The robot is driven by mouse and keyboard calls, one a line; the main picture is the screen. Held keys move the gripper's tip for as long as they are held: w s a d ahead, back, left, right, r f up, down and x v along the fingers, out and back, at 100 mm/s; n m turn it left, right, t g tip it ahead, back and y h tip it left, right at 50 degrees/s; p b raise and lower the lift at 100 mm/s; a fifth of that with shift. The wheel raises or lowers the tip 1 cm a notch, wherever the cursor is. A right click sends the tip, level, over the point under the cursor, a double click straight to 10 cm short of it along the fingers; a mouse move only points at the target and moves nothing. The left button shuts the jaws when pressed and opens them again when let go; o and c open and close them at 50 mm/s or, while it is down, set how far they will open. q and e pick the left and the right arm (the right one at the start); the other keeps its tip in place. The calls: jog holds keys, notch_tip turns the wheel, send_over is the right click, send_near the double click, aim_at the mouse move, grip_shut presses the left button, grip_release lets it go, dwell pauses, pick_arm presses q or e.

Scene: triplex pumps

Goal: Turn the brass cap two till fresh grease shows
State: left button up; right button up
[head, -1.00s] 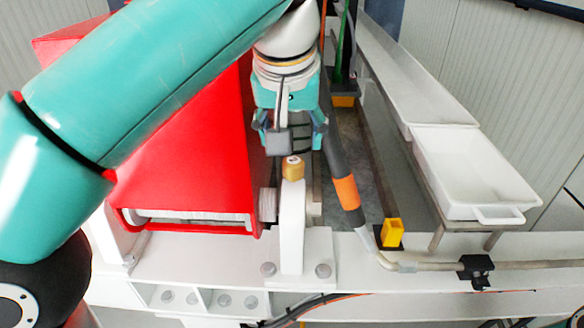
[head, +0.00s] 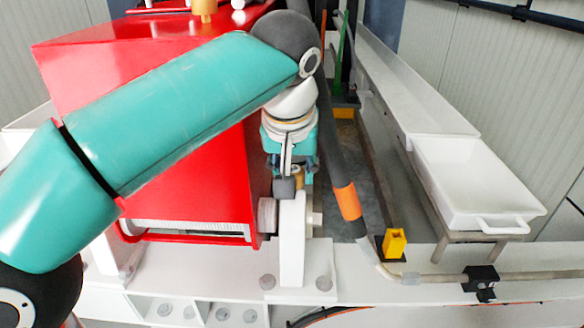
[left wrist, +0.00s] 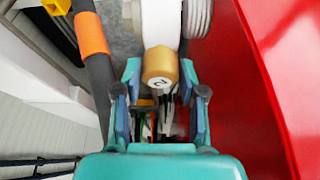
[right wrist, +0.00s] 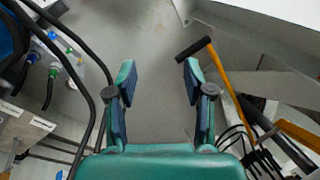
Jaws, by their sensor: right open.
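Brass cap two (left wrist: 160,67), marked with a 2, sits on top of a white upright block (left wrist: 161,20). In the left wrist view the cap is between the fingertips of my left gripper (left wrist: 159,80), one finger close along each side. I cannot tell whether the fingers touch it. In the head view my left gripper (head: 290,172) points down over the block, and the cap (head: 298,176) is partly hidden behind a finger. My right gripper (right wrist: 160,82) is open and empty, above a grey floor. No grease can be made out.
A red housing (head: 190,190) stands close beside the block. On the other side is a dark hose with an orange band (head: 347,201), with a yellow block (head: 395,242) near it. A white tray (head: 475,180) is further right. A yellow-orange bar (right wrist: 228,85) and cables are near my right gripper.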

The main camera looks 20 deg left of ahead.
pick_arm(q)
jog(key=c, duration=0.6)
jog(key=shift+a+r+m+h+p, duration=0.1)
jog(key=shift+m+h+p, duration=0.3)
jog(key=shift+m, duration=0.6)
jog(key=shift+m+h, duration=0.3)
jog(key=shift+m, duration=0.3)
jog(key=o, duration=1.2)
jog(key=shift+c, duration=0.2)
jog(key=v, duration=0.7)
